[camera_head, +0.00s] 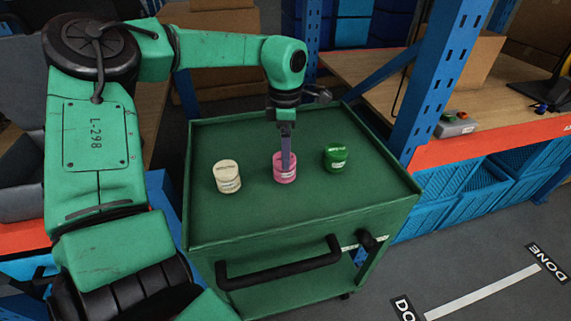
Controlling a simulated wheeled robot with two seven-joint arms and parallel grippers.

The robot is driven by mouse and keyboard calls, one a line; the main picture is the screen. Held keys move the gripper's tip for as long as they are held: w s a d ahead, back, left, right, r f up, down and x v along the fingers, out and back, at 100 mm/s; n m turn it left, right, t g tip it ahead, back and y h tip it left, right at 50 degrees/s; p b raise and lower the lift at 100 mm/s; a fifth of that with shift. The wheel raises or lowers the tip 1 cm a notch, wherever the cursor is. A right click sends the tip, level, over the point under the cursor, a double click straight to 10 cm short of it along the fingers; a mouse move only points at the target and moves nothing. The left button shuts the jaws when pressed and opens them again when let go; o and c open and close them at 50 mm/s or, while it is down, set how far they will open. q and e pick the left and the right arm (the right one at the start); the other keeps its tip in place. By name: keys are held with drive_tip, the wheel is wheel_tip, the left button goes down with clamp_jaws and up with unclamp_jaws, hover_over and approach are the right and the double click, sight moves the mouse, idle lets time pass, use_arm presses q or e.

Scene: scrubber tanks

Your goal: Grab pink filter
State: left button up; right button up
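A pink filter (285,174) stands upright on the top of a green cart (300,215), between two other filters. My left gripper (286,160) points straight down at the pink filter, and its fingers overlap the filter's top in the picture. One finger hides most of the other, so I cannot tell whether they are closed on it. My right gripper is not in view.
A cream filter (227,176) stands to the left and a green filter (335,157) to the right. The cart has a black handle (280,264) in front. A blue rack post (437,75) rises behind right. Blue crates (480,190) sit under the orange-edged shelf.

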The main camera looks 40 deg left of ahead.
sight(281, 176)
use_arm(q)
wheel_tip(281, 176, down, 4)
drive_tip(key=shift+s+f+p, duration=0.15)
drive_tip(key=shift+f+p, duration=0.05)
drive_tip(key=shift+p, duration=0.35)
drive_tip(key=shift+f, duration=0.3)
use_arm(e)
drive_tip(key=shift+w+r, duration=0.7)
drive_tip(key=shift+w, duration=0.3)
